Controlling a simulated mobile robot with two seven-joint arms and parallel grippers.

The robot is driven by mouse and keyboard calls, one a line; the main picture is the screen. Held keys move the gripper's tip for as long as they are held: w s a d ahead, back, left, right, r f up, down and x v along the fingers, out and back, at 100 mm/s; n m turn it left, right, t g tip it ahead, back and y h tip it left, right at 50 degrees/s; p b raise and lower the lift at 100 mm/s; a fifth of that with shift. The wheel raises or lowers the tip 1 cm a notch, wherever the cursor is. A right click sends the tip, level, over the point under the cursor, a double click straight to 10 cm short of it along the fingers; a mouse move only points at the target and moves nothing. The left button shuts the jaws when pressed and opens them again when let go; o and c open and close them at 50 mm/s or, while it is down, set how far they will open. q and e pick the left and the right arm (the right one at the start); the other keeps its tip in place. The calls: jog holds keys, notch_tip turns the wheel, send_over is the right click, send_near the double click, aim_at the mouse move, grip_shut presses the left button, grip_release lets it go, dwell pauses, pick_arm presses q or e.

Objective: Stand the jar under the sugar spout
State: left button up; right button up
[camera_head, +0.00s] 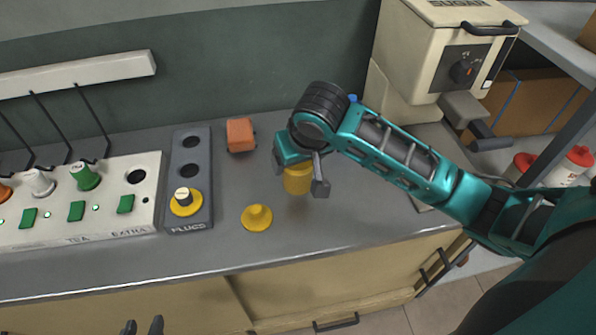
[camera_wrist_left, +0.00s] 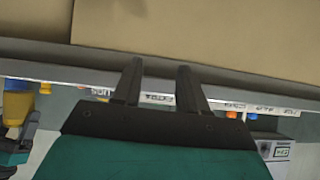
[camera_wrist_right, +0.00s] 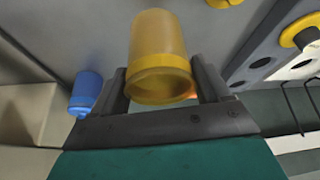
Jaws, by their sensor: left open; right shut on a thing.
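The yellow jar (camera_head: 298,180) is in my right gripper (camera_head: 300,172), which is shut on it over the middle of the counter. In the right wrist view the jar (camera_wrist_right: 158,50) sits between the fingers with its open mouth facing the camera. A shadow lies below it; I cannot tell how far it is above the counter. The cream sugar machine (camera_head: 445,50), labelled SUGAR, stands at the back right, with a grey spout (camera_head: 463,106) low on its front. My left gripper (camera_head: 144,327) is open and empty at the bottom edge; it also shows in the left wrist view (camera_wrist_left: 160,80).
A yellow lid-like piece (camera_head: 257,217) lies left of the jar, with an orange block (camera_head: 240,135) behind. A blue container (camera_wrist_right: 87,94) stands near the jar, mostly hidden by my arm in the head view. The PLUGS rack (camera_head: 187,215) and switch panel (camera_head: 100,235) fill the left.

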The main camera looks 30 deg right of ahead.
jog(key=shift+f, duration=2.15)
jog(key=o, duration=0.8)
jog(key=shift+f, duration=0.2)
jog(key=o, duration=0.4)
jog(key=shift+r, duration=0.15)
